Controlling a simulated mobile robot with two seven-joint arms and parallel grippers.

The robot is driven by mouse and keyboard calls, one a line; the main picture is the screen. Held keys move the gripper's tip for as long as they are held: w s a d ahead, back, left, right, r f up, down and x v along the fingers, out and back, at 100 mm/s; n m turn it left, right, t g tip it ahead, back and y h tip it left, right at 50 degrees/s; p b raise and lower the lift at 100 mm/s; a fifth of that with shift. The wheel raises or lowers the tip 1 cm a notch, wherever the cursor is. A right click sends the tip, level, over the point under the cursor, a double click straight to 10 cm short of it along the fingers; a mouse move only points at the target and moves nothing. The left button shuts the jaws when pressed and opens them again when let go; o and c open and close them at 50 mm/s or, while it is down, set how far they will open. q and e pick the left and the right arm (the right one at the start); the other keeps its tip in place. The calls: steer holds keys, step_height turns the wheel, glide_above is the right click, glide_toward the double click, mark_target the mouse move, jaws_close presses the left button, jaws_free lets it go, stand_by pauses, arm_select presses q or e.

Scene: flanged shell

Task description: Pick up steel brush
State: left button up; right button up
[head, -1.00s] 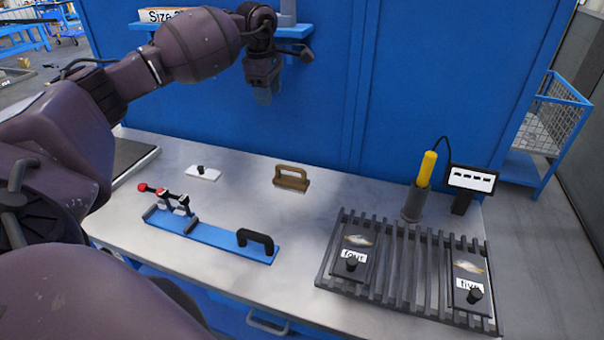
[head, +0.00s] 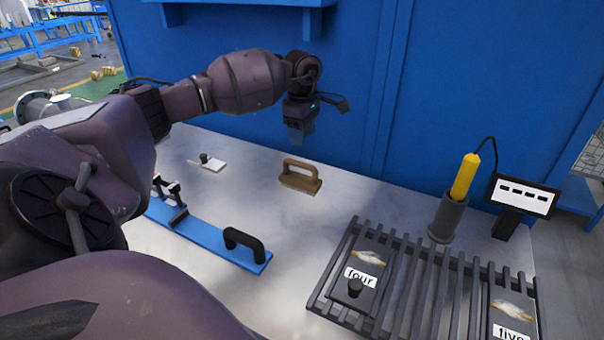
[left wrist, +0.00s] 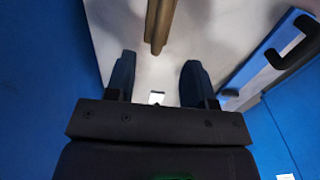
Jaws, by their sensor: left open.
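The steel brush (head: 301,176) has a brown wooden handle and stands on the grey table near its back edge, in the middle of the head view. In the left wrist view the brush (left wrist: 158,22) shows at the top, beyond the fingertips and slightly left of centre. My left gripper (head: 298,140) hangs pointing down above the back of the table, just behind and above the brush, apart from it. In the left wrist view its two fingers (left wrist: 156,78) are spread with nothing between them. The brush's bristles are not clearly seen. My right gripper is not in view.
A blue rail with a black handle (head: 245,240) lies front left of the brush. A white block with a black knob (head: 206,162) lies left. A slatted rack (head: 425,285), a yellow-handled tool in a holder (head: 464,178) and a small display (head: 522,196) stand right. A blue wall rises behind.

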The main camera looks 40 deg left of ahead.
mark_target(300, 162)
arm_select(q)
step_height(300, 162, down, 4)
steer(key=shift+f, duration=0.25)
steer(key=shift+s+a+f, duration=0.1)
steer(key=shift+a+f, duration=0.05)
steer(key=shift+f, duration=1.2)
steer(key=shift+a+f, duration=0.1)
steer(key=shift+f, duration=1.2)
jaws_close()
